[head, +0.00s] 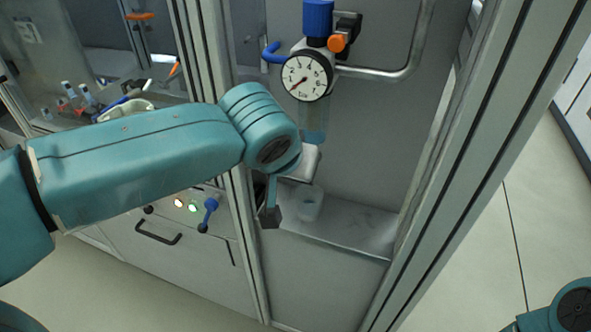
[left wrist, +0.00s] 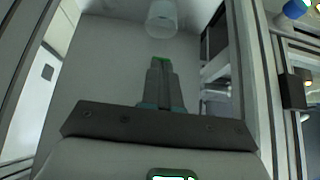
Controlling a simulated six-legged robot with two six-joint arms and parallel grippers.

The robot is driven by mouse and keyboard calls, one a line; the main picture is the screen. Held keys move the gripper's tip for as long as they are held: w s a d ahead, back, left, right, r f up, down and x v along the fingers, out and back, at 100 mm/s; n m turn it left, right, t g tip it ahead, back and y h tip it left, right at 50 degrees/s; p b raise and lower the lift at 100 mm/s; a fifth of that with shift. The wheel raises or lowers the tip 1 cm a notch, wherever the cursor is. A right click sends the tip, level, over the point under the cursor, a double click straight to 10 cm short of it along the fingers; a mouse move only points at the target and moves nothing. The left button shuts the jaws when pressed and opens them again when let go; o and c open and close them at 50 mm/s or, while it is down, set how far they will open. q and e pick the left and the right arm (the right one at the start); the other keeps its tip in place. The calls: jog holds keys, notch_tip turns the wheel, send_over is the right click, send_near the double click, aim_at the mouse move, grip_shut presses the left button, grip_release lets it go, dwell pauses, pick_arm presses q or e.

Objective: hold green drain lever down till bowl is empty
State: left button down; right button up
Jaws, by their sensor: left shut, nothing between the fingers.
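The clear bowl (head: 314,122) hangs below the pressure gauge (head: 307,76) in the head view. It looks bluish; I cannot tell the liquid level. My left arm reaches in from the left, with its wrist just in front of and below the bowl; its fingertips cannot be made out there. In the left wrist view my left gripper (left wrist: 160,66) is shut and empty. Green shows at its tips; I cannot tell whether this is the drain lever or the finger pads. The lever is not clearly visible in the head view. My right gripper is out of view.
A clear cup (head: 310,204) stands on the metal shelf (head: 352,231) below the bowl. A blue knob (head: 318,18), an orange knob (head: 337,42) and a blue lever (head: 270,53) surround the gauge. Metal frame posts (head: 450,150) flank the bay.

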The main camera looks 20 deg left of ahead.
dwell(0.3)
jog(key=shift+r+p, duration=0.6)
